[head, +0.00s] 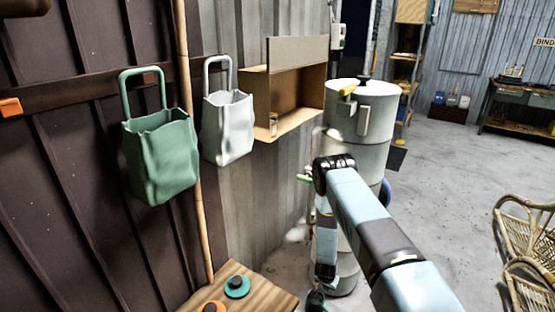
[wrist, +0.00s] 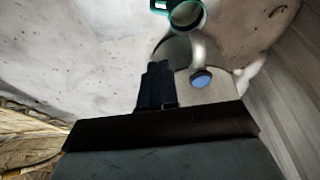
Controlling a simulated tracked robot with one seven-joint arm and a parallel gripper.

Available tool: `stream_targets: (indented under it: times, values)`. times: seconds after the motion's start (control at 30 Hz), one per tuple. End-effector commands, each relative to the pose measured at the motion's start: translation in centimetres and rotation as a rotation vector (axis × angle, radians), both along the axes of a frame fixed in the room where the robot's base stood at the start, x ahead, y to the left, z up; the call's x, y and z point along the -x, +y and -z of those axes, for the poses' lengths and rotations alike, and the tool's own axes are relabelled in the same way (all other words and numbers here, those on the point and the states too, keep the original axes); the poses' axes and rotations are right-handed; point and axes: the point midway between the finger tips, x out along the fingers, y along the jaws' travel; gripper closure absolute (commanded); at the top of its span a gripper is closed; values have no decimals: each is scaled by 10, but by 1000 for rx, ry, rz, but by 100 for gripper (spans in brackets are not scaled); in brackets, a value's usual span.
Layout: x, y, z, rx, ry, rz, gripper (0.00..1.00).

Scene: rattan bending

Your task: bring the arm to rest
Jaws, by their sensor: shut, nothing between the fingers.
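My gripper (wrist: 158,66) shows in the wrist view as two dark fingers pressed together, with nothing between them. In the head view my arm rises from the lower right to a dark joint, then drops down in front of the tall pale drum (head: 362,105). The fingers are hard to make out there, low in the picture.
A teal-rimmed round thing (wrist: 186,14) lies ahead of the fingers. A pale pipe with a blue end (wrist: 202,78) stands near. Green (head: 162,155) and white (head: 228,128) holders hang on the left wall above a wooden tabletop (head: 262,284).

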Motion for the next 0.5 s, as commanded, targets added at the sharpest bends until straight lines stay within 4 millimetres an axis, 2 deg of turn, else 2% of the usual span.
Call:
stream_targets:
  times: [0.1, 0.5]
  values:
    - [-2, -2, -2, -1, -2, 3, 100]
    - [-28, -1, -55, -27, -12, -10, 100]
